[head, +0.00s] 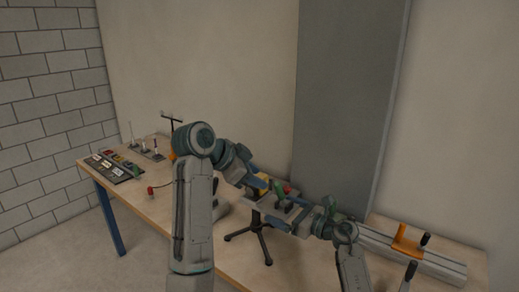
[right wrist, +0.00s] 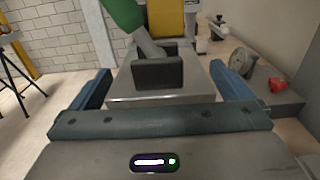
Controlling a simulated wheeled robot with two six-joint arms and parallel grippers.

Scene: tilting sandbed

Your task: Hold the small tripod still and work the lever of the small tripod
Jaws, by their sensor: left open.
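The small tripod (head: 265,241) stands on the table, its dark legs spread and its grey head plate on top. The lever (head: 278,191) has a green handle; in the right wrist view the lever's grey stem (right wrist: 150,45) leans up and left from a dark block on the plate (right wrist: 118,99). My left gripper (head: 265,186) is open, beside the lever. My arm links partly hide both.
A grey rail with an orange clamp (head: 406,243) lies on the right of the table. A panel with coloured parts (head: 110,166) and several small upright levers (head: 149,148) stand at the far left. A red knob (head: 151,190) is near the front edge. A tall grey panel (head: 345,100) stands behind.

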